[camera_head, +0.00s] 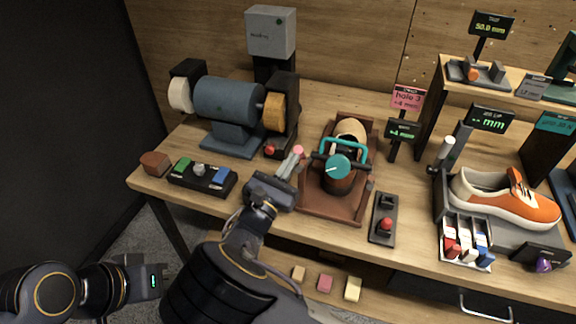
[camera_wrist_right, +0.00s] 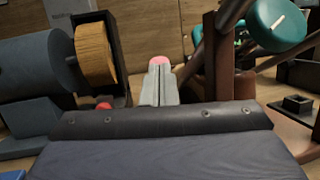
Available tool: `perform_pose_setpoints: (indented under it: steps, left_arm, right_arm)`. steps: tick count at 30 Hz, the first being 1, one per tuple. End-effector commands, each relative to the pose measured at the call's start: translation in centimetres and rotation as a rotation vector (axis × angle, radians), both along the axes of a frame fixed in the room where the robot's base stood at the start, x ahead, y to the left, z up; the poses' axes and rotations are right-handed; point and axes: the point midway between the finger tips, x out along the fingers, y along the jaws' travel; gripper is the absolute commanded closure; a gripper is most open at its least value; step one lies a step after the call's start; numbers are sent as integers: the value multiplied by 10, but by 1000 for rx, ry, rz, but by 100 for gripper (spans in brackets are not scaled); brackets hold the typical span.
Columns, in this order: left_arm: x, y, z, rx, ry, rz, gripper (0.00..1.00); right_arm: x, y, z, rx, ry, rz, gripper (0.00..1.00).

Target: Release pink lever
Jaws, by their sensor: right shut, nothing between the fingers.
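The pink lever's round tip (camera_head: 298,150) shows at the left side of the brown clamp stand (camera_head: 325,203), which has a teal handle and a teal dial. My right gripper (camera_head: 292,163) is shut and empty, with its fingertips right at the pink tip. In the right wrist view the pink tip (camera_wrist_right: 159,60) shows just past the two closed grey fingers (camera_wrist_right: 159,82). Whether they touch it I cannot tell. The rest of the lever is hidden. My left gripper (camera_head: 158,280) is low at the left, off the table's front; its jaws are unclear.
A blue grinder (camera_head: 228,102) with a tan wheel stands left of the clamp. An orange sneaker (camera_head: 505,197) and a low shelf are at the right.

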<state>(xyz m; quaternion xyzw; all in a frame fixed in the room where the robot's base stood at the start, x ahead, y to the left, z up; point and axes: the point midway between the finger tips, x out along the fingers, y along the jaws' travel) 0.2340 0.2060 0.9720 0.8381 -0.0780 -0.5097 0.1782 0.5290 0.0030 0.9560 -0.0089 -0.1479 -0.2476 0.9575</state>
Motion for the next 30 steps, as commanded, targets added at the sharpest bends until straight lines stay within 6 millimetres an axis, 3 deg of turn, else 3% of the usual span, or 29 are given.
perform_pose_setpoints:
  steps: [4,10,15,30]
  left_arm:
    - [0,0,4,0,0,0,100]
    - [0,0,38,0,0,0,100]
    - [0,0,54,0,0,0,100]
    - [0,0,52,0,0,0,100]
  right_arm:
    - [1,0,3,4,10,-2,100]
    - [7,-4,16,48,140,-9,100]
    - [11,-5,16,78,237,-5,100]
    - [11,-3,11,83,259,0,100]
